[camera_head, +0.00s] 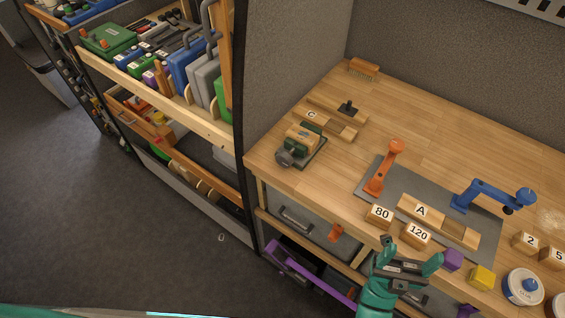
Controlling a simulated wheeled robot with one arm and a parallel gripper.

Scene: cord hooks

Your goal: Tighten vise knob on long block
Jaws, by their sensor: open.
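A small green vise (318,151) sits at the left front corner of the wooden workbench. A short wooden block (301,133) shows at its top, and a dark grey round knob (285,158) faces the front left. A long wooden block marked C (330,124) lies just behind the vise. Another long block marked A (438,220) lies on the grey mat, between an orange clamp (384,168) and a blue clamp (490,194). My teal gripper (410,256) is open and empty at the bench's front edge, right of the vise and apart from it.
Blocks marked 80 (379,215) and 120 (415,235) stand near the front edge. Purple (452,259) and yellow (482,277) cubes and a white round tin (523,286) are to the right. A grey partition (292,75) rises left of the bench. The back middle is clear.

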